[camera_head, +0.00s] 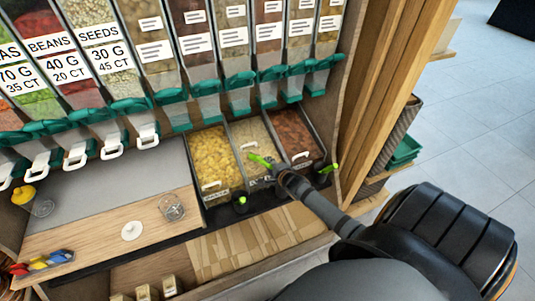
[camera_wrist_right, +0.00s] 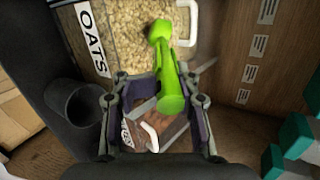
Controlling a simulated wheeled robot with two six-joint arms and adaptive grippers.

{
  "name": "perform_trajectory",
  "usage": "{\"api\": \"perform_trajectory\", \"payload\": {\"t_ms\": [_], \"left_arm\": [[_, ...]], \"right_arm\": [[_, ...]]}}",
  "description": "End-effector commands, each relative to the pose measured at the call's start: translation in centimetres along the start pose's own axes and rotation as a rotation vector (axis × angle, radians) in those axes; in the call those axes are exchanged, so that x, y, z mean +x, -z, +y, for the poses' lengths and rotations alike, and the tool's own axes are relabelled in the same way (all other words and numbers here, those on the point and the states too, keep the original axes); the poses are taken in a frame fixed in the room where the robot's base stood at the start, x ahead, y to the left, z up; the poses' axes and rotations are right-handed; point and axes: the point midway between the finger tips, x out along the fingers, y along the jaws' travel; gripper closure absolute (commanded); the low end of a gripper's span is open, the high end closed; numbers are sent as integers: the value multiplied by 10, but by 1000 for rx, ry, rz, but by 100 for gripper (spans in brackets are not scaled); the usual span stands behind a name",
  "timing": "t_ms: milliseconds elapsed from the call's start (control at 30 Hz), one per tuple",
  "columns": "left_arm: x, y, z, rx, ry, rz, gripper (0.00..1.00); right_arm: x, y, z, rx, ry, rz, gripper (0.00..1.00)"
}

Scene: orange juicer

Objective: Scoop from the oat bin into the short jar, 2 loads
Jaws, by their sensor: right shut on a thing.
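My right gripper (camera_head: 277,170) is shut on a green scoop (camera_head: 260,160) at the front of the oat bin (camera_head: 245,128). In the right wrist view, the scoop (camera_wrist_right: 170,85) stands between the fingers of the gripper (camera_wrist_right: 158,105), its far end over the pale oats. The bin's front carries an OATS label (camera_wrist_right: 92,38). I cannot tell whether the scoop holds oats or touches them. A clear open glass jar (camera_head: 172,207) stands on the wooden counter left of the bins; another clear jar (camera_head: 43,207) is at the far left. My left gripper is not in view.
A yellow-filled bin (camera_head: 210,160) and a reddish-brown bin (camera_head: 292,130) flank the oats. Dark holders with green handles (camera_head: 242,200) (camera_head: 330,168) sit in front. Dispensers with teal spouts (camera_head: 239,80) stand behind. A white round lid (camera_head: 132,230) lies on the counter.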

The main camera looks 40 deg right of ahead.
Motion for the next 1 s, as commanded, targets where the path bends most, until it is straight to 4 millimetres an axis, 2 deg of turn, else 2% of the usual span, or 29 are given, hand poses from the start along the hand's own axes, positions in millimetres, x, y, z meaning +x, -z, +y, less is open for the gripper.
{"api": "perform_trajectory", "payload": {"t_ms": [33, 167, 533, 1000], "left_arm": [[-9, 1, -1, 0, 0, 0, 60], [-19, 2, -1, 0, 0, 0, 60], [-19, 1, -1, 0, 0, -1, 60], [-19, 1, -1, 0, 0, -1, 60]], "right_arm": [[-6, -1, -5, 0, 6, -1, 100], [-15, -2, -8, 2, 22, -8, 100], [-35, -4, -12, 6, 68, -17, 100], [-38, -4, -13, 8, 74, -18, 100]]}}
